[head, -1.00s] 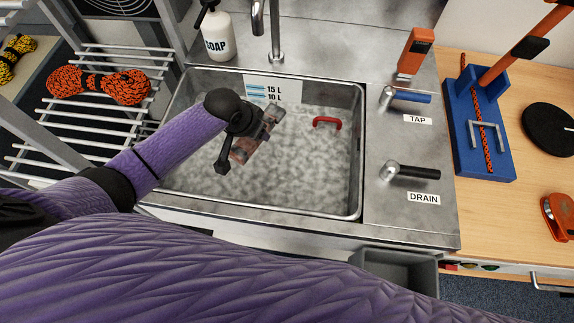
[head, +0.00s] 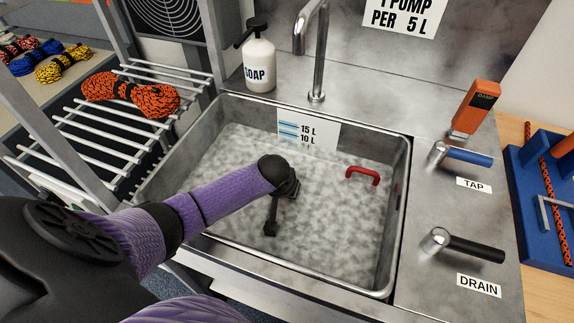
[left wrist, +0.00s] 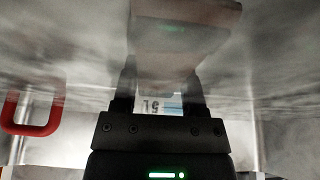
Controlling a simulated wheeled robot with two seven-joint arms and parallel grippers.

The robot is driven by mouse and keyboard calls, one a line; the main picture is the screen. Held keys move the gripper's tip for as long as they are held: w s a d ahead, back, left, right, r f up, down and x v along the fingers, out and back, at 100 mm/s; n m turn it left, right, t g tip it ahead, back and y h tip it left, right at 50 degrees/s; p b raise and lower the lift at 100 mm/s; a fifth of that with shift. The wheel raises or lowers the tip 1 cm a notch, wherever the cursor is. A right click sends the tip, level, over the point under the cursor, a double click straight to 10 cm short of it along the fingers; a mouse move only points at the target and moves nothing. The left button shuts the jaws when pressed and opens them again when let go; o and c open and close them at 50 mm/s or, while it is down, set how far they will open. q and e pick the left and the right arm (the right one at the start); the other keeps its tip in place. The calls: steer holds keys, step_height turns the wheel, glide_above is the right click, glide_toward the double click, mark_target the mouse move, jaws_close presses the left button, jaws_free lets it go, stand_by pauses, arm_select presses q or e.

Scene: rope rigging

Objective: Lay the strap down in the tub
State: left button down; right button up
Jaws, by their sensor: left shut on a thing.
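The tub (head: 402,190) is a steel sink filled with cloudy, foamy liquid. My left gripper (left wrist: 165,88) reaches down into it near the middle; in the head view only its dark wrist end shows and the fingertips are hidden. In the left wrist view the two dark fingers are shut on a pale pinkish-brown thing (left wrist: 165,68), likely the strap, blurred by the murky liquid. The strap's full shape and whether it touches the tub floor cannot be told. My right gripper is not in view.
A red handle (head: 362,175) sticks up at the tub's right side and shows in the left wrist view (left wrist: 30,113). The faucet (head: 317,60) and soap bottle (head: 259,62) stand behind. Tap (head: 465,155) and drain (head: 470,247) levers are at right. Orange rope (head: 130,95) lies on the left rack.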

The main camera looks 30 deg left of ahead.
arm_select(q)
steer(key=shift+c, duration=1.3)
jaws_free()
steer(key=shift+f, duration=0.1)
steer(key=shift+o, duration=0.7)
steer(key=shift+r, duration=0.45)
steer(key=p+v, duration=0.7)
steer(key=v, duration=0.4)
steer(key=shift+s+r, duration=0.2)
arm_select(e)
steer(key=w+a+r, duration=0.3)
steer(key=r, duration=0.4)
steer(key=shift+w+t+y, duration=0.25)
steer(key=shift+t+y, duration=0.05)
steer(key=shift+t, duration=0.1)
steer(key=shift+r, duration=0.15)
